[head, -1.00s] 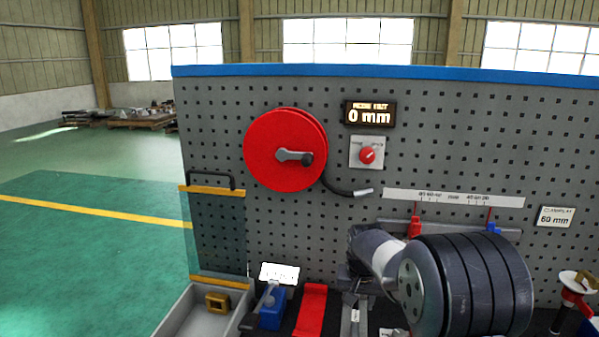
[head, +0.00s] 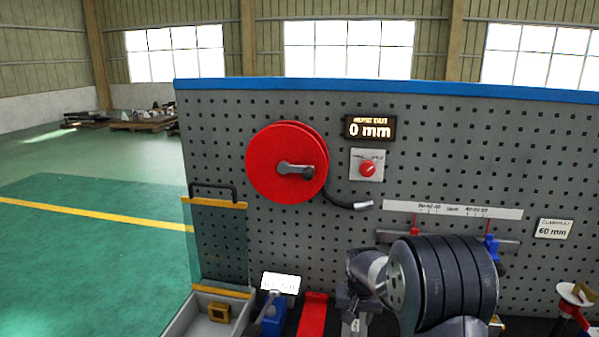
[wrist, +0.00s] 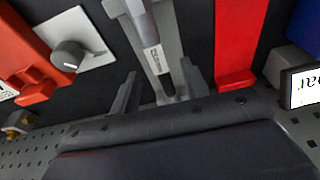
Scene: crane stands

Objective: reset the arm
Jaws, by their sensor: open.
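My gripper (wrist: 159,68) shows in the wrist view as two grey fingers standing apart above a dark body. A grey bar with a small white label (wrist: 154,58) appears between or beyond the fingers; I cannot tell whether they touch it. I see nothing clearly gripped. In the head view my dark, ribbed arm link stands at the lower right in front of the pegboard (head: 560,130), and it hides most of the gripper.
A red reel (head: 275,160) with a crank, a "0 mm" display (head: 370,129) and a red knob (head: 367,169) are on the pegboard. A grey tray (head: 190,322), a blue block (head: 273,318) and a red strip (head: 313,318) lie below. A grey knob (wrist: 68,55) shows in the wrist view.

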